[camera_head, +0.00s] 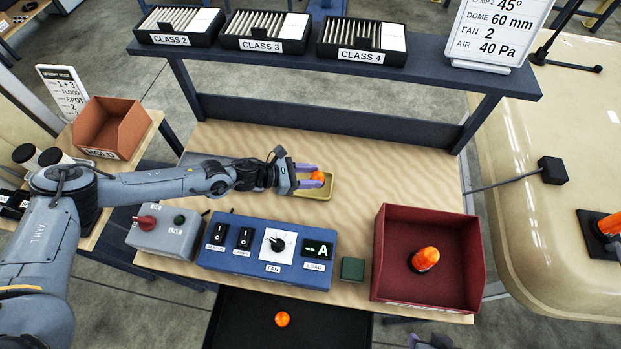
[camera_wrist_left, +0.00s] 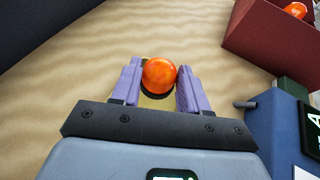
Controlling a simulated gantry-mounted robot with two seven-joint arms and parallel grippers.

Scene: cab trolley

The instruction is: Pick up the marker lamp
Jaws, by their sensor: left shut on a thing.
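An orange domed marker lamp (camera_head: 318,176) sits between the purple fingers of my left gripper (camera_head: 308,176), at a small yellow tray (camera_head: 318,195) on the wooden bench. The left wrist view shows the lamp (camera_wrist_left: 160,75) held between both fingers (camera_wrist_left: 158,82), with a dark base below it. My left gripper is shut on this lamp. I cannot tell whether the lamp still touches the tray. Only a little of my right gripper (camera_head: 432,342) shows at the bottom edge, and its jaws are unclear.
Other orange lamps are in the red bin (camera_head: 390,240), on the black tray (camera_head: 245,320) and on the cab roof at right (camera_head: 608,224). A blue control panel (camera_head: 210,262), a grey switch box (camera_head: 150,238) and a shelf (camera_head: 430,75) surround the bench's working area.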

